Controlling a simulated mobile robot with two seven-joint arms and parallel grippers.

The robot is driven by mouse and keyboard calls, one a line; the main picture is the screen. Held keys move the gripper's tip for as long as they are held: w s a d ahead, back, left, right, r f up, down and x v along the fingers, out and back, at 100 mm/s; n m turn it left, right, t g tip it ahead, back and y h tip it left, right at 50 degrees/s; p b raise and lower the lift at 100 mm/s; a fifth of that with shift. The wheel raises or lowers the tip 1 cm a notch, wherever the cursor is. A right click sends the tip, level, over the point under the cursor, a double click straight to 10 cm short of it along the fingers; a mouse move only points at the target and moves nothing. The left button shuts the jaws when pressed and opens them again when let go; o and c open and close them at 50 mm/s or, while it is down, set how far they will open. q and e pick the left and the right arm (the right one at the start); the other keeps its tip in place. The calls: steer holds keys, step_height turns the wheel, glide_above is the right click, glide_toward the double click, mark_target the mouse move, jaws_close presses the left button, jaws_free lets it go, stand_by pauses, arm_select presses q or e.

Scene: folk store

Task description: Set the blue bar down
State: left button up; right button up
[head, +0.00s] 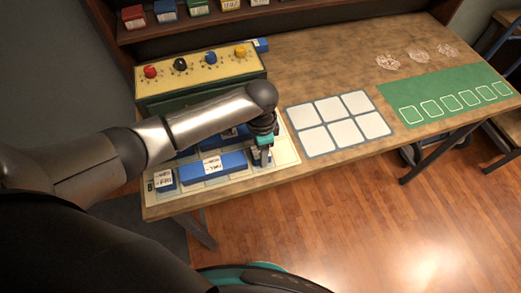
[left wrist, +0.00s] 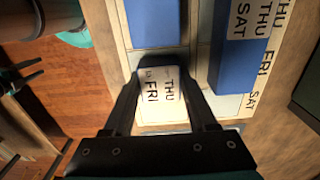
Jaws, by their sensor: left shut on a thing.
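My left gripper (head: 262,158) is over the right part of a cream board with printed cells (head: 286,157) on the table. Its fingers (left wrist: 160,98) are shut on a blue bar, whose white label (left wrist: 160,92) reads THU and FRI in the left wrist view. Whether this bar touches the board cannot be told. A long blue bar (head: 213,168) lies just left of the gripper, and a short one (head: 165,180) farther left. More blue bars are partly hidden by my arm. My right gripper (left wrist: 38,72) shows small at the left wrist view's left edge, its fingers apart.
A yellow-topped box with coloured knobs (head: 200,72) stands behind the board. A white-celled mat (head: 337,122) and a green mat (head: 450,95) lie to the right. Clear crumpled-looking pieces (head: 418,54) are behind the green mat. Bare tabletop shows at the back middle.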

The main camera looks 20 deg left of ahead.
arm_select(q)
steer(key=o, duration=1.3)
steer(key=shift+f, duration=0.1)
steer(key=shift+o, duration=0.2)
step_height(320, 180, up, 12)
steer(key=p, duration=0.2)
